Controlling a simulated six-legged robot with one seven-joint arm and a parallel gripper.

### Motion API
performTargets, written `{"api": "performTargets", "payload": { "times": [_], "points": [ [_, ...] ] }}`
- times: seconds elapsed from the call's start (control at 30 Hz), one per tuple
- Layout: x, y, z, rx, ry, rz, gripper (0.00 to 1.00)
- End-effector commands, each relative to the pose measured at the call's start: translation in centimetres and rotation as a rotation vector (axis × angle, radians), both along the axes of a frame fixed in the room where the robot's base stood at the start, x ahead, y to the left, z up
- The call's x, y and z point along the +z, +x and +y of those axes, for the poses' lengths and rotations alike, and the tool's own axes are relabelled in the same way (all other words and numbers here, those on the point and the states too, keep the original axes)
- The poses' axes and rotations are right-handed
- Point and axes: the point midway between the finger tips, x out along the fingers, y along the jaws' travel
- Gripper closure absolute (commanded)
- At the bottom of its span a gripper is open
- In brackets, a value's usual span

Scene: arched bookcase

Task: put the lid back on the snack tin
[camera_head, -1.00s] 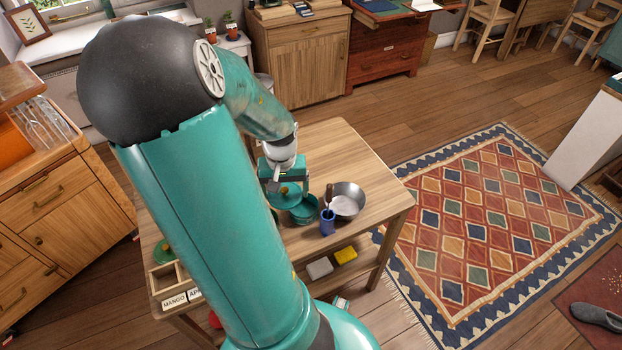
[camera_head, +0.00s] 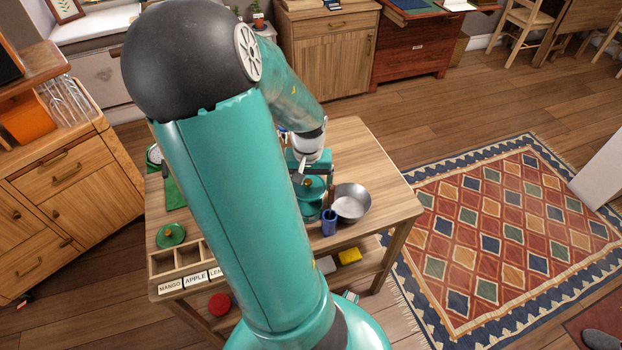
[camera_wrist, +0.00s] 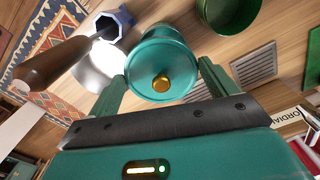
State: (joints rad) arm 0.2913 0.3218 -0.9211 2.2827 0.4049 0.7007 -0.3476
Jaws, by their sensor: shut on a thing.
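The teal lid (camera_head: 313,187) with a gold knob is held by my gripper (camera_head: 308,170). In the wrist view the round lid (camera_wrist: 150,88) sits between the two fingers of my gripper (camera_wrist: 162,72), knob towards the camera. The teal snack tin (camera_head: 311,211) stands on the wooden table below the lid. In the wrist view the tin's wall (camera_wrist: 158,36) shows behind the lid, nearly in line with it. I cannot tell whether lid and tin touch. My arm hides part of the table left of them.
A metal bowl (camera_head: 351,203) and a blue cup (camera_head: 328,223) stand close on the right; a wooden handle (camera_wrist: 60,66) rises near the cup. A green container (camera_wrist: 230,16) stands nearby. A green lid (camera_head: 171,236) and labelled compartments (camera_head: 190,262) lie at left.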

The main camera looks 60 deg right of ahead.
Motion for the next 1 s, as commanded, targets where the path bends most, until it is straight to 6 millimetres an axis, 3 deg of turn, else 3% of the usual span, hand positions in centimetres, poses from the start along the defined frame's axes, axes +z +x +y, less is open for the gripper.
{"api": "performTargets", "payload": {
  "times": [0.6,1.0],
  "points": [
    [-5.2,-0.2,-0.2,-0.002,0.001,0.001,0.36],
    [-5.9,-0.2,-0.2,0.0,0.0,0.001,0.36]
  ]
}}
